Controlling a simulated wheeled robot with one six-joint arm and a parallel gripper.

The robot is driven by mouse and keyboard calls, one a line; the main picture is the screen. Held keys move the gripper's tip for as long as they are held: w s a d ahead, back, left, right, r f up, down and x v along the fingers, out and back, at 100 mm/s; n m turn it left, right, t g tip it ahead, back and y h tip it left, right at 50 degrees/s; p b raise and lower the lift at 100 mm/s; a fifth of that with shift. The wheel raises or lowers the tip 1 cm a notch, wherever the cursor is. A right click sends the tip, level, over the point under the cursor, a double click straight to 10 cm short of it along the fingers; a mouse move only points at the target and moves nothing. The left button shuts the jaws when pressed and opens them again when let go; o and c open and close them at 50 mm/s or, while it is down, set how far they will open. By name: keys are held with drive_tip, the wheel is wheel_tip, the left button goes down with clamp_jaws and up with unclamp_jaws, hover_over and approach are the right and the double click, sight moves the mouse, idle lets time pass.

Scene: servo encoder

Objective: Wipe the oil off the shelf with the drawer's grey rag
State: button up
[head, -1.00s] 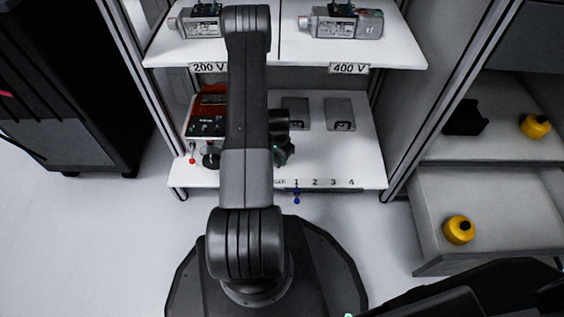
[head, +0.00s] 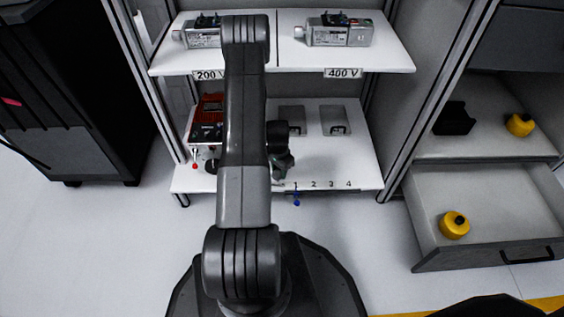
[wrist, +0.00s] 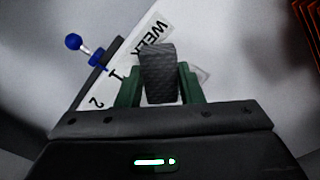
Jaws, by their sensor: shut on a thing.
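My gripper (wrist: 158,88) has green fingers and is shut on a dark grey, textured rag (wrist: 158,70), which sticks out between the fingertips in the wrist view. In the head view my gripper (head: 283,167) is over the front of the white lower shelf (head: 345,165), close to the "WEEK" strip. I cannot tell whether the rag touches the shelf. A faint pale patch (wrist: 203,73) shows beside the right finger; I cannot tell whether it is oil.
A red device (head: 207,120) stands at the shelf's left, near my arm. Two grey plates (head: 333,120) lie toward the back. A blue-headed pin (head: 296,199) sticks out at the front edge. The upper shelf (head: 290,60) bears two motors (head: 340,32). The shelf's right part is clear.

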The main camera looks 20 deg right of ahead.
sight(279, 171)
drive_tip(key=shift+r+p, duration=1.05)
drive_tip(key=shift+r, duration=1.4)
